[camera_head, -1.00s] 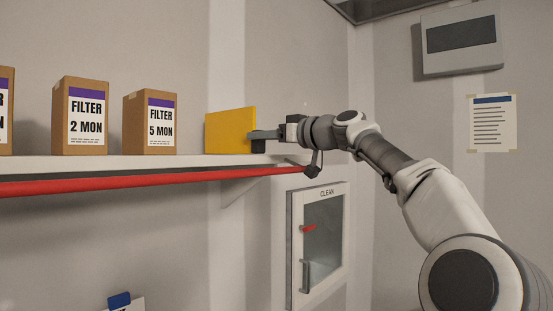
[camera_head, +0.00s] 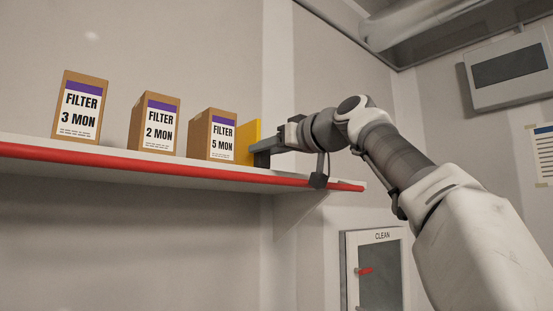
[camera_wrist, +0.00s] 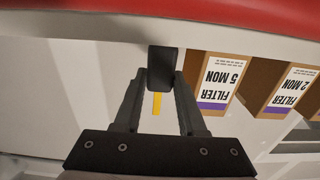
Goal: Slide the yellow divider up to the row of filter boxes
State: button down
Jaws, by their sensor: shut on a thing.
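The yellow divider (camera_head: 250,138) stands upright on the shelf, just right of the FILTER 5 MON box (camera_head: 211,135). In the head view the box's edge meets the divider's outline. In the wrist view the divider (camera_wrist: 157,104) shows as a thin strip, and a gripper finger covers part of the space between it and the 5 MON box (camera_wrist: 212,82), so I cannot tell if they touch. My gripper (camera_head: 264,152) is shut on the divider at its front; a dark block (camera_wrist: 162,68) lies between the fingertips. The FILTER 2 MON (camera_head: 156,124) and FILTER 3 MON (camera_head: 80,107) boxes stand farther left.
The shelf (camera_head: 200,172) has a red front edge. Gaps separate the three boxes. The shelf is clear to the right of my gripper. A CLEAN wall cabinet (camera_head: 377,270) hangs below the shelf's right end.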

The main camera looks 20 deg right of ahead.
jog(key=shift+a, duration=0.15)
jog(key=shift+c, duration=2.4)
grip_release()
jog(key=shift+s+d+f+b, duration=0.1)
jog(key=shift+s+d+b, duration=0.2)
jog(key=shift+s+b, duration=0.15)
jog(key=b+v, duration=0.6)
jog(key=v, duration=1)
jog(key=shift+s, duration=0.25)
